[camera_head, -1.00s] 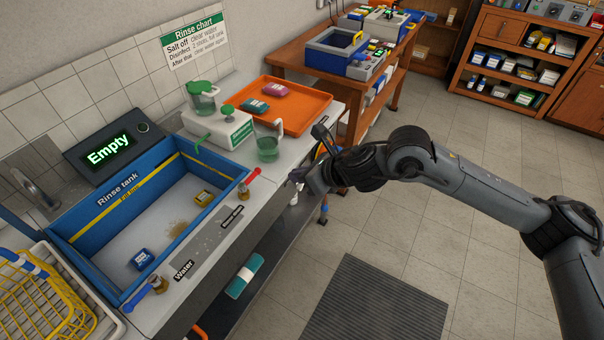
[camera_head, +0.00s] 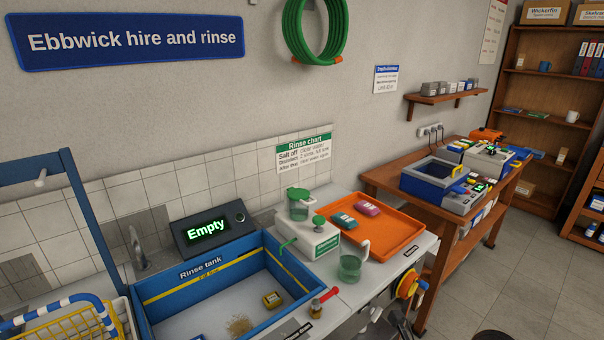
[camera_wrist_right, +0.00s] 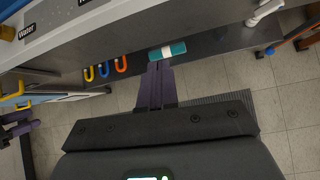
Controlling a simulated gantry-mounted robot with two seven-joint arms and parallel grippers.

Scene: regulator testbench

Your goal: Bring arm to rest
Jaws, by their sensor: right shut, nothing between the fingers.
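My right gripper (camera_wrist_right: 160,85) shows in the wrist view with its purple fingers together and nothing between them. It points out over the floor beside the bench, near a teal roll (camera_wrist_right: 168,50) on the lower shelf. In the head view only dark parts of my right arm (camera_head: 392,325) show at the bottom edge, beside the bench front; its gripper is not clear there. A purple and dark shape, probably my left gripper (camera_wrist_right: 16,130), shows at the left edge of the wrist view; its jaws cannot be made out.
Colored hooks (camera_wrist_right: 104,71) hang under the bench. The tiled floor (camera_head: 530,285) at right is open.

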